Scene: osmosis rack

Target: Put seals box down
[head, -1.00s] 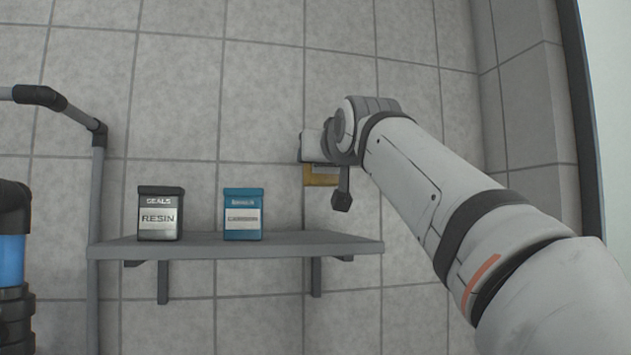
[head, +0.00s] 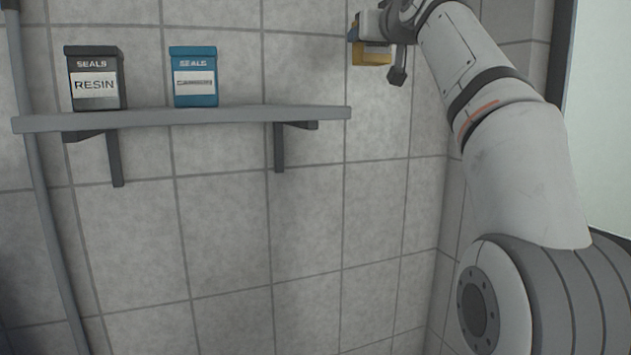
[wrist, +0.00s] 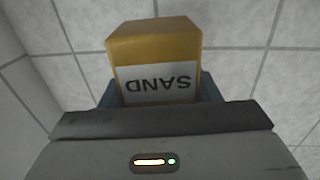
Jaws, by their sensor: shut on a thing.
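A yellow box (wrist: 155,45) with a white label reading "SAND" upside down fills the middle of the wrist view. My gripper (head: 362,40) is shut on it, and the box (head: 372,57) also shows at the top of the head view. It is held in the air, to the right of the shelf's right end and above the shelf's level. The grey shelf (head: 235,118) on the wall carries a dark box (head: 95,84) labelled "SEALS RESIN" and a blue box (head: 194,80) labelled "SEALS" with a smaller word I cannot read surely.
The shelf top to the right of the blue box is bare. A grey pipe (head: 40,190) runs down the left side. The tiled wall (head: 230,240) stands behind, with a corner at the right. Two brackets hold the shelf from below.

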